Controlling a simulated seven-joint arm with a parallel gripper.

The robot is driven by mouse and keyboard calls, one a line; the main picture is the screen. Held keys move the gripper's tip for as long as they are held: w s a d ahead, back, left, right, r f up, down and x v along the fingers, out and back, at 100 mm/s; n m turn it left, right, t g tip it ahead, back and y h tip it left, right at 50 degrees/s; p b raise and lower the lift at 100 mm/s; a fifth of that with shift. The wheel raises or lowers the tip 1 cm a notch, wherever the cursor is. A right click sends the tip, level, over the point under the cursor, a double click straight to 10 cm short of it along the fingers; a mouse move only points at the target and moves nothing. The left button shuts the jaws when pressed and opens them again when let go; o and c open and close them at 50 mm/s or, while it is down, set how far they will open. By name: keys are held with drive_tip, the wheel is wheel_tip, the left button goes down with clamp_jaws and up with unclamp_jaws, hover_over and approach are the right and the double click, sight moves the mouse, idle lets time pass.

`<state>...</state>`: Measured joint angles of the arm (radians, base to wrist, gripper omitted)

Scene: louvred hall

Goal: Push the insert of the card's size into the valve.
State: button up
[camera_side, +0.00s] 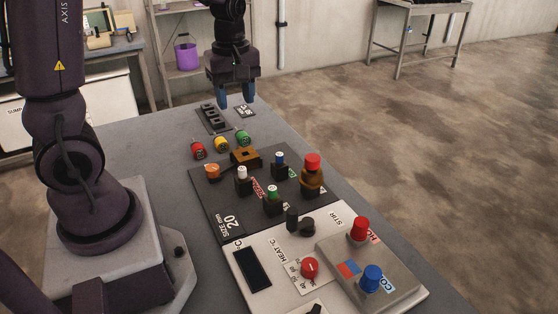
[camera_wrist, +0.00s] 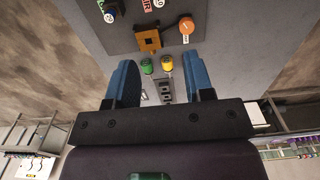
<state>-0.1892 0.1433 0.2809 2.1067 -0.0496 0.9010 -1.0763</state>
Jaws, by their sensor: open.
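The valve (camera_side: 245,157) is a brown-bronze block with a square opening on the dark board; it also shows in the wrist view (camera_wrist: 148,40). Behind it stand three small inserts: red (camera_side: 198,150), yellow (camera_side: 220,144) and green (camera_side: 243,138). In the wrist view I see the green (camera_wrist: 146,66) and yellow (camera_wrist: 166,62) inserts; the red one is not visible there.
A dark slotted rack (camera_side: 213,117) lies left of the card. The dark board (camera_side: 205,192), printed "SIZE mm 20", carries an orange-capped part (camera_side: 212,171), several small capped parts and a tall red-topped brown one (camera_side: 312,174). A heater panel (camera_side: 275,262) stands at the front.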

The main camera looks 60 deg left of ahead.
drive_tip(key=w+a+f+g, duration=0.1)
drive_tip(key=w+f, duration=0.4)
drive_tip(key=f, duration=0.3)
drive_tip(key=t, duration=0.1)
hover_over(279, 154)
drive_tip(key=shift+w+d+f, duration=0.1)
drive_tip(key=shift+f, duration=5.65)
clamp_jaws()
